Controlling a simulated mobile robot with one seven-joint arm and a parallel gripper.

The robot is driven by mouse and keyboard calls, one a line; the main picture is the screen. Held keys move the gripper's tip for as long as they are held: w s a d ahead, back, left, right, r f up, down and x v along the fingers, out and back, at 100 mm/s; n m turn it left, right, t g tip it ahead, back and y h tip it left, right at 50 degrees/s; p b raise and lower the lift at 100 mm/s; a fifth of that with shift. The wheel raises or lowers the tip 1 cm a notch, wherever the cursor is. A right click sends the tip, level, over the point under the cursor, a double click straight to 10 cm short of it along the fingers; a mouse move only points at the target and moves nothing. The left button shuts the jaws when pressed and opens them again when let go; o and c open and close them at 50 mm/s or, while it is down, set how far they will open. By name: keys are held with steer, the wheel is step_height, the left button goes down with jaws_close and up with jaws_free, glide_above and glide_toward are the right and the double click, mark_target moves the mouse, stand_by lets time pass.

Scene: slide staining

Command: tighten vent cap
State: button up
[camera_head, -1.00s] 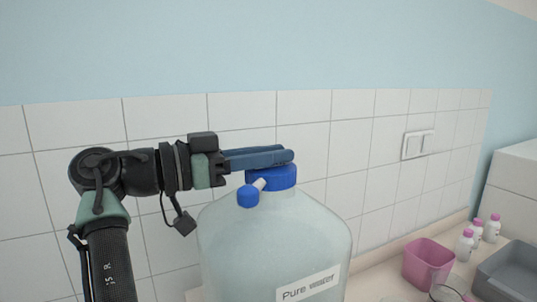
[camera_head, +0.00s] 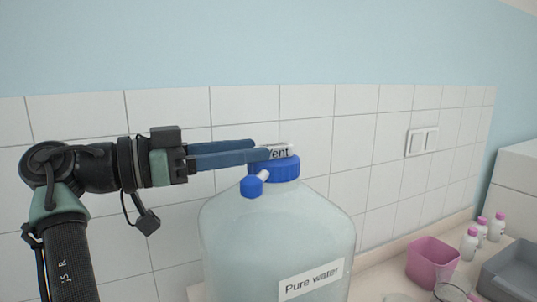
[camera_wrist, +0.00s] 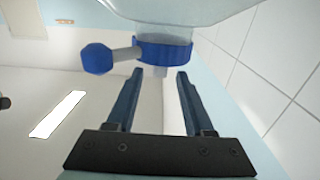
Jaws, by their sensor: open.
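A large clear bottle (camera_head: 275,232) labelled "Pure water" stands upright with a blue screw cap (camera_head: 277,172) on its neck. A small pale vent cap (camera_head: 281,152), its lettering partly hidden so "ent" shows, sits on top of the blue cap. A short side spout with a blue knob (camera_head: 251,187) points out from the neck. My gripper (camera_head: 261,148) is open and empty, level with the vent cap and just left of it. In the wrist view the picture is inverted; the blue cap (camera_wrist: 163,50) lies just beyond my spread fingertips (camera_wrist: 159,74).
A tiled wall (camera_head: 245,108) runs close behind the bottle. To the right are a pink container (camera_head: 432,262), several white bottles with pink caps (camera_head: 469,244) and a grey tray (camera_head: 512,275).

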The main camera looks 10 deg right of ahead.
steer(key=b+v, duration=0.1)
steer(key=v, duration=0.7)
steer(key=shift+d, duration=0.1)
